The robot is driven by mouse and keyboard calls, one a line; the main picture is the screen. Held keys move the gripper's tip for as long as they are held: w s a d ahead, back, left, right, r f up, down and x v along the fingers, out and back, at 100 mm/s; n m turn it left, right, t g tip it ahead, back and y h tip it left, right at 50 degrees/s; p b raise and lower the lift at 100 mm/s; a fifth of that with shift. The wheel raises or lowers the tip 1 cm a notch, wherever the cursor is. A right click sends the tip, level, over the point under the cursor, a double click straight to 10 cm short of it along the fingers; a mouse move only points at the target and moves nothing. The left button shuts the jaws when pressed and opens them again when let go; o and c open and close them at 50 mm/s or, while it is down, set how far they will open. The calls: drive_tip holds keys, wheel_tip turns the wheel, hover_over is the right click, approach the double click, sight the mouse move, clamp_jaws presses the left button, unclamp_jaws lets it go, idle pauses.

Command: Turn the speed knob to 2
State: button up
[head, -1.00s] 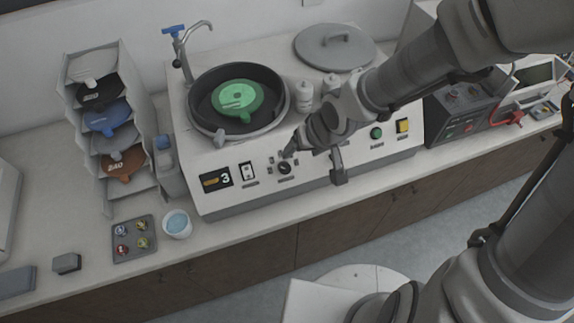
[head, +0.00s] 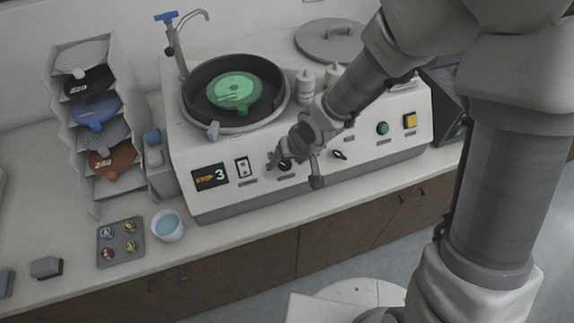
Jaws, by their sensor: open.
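The speed knob (head: 285,165) is a small dark round knob on the sloped front panel of the white machine (head: 240,203). The display (head: 210,177) to its left shows a 3, with small orange marks beside it. My gripper (head: 278,158) is open at the panel, right by the knob. It partly covers the knob's top and the marks around it. I cannot tell whether the fingers touch the knob or which mark its pointer faces. A white switch (head: 242,167) sits between display and knob.
A green disc (head: 233,92) lies in the machine's round bowl (head: 192,97). A second dark knob (head: 340,155), a green button (head: 382,129) and a yellow button (head: 410,121) are to the right. Shelves of discs (head: 64,125), a cup (head: 168,226) and a sample tray (head: 100,248) stand left.

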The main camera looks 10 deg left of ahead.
sight(284, 164)
drive_tip(key=shift+x, duration=1.05)
clamp_jaws()
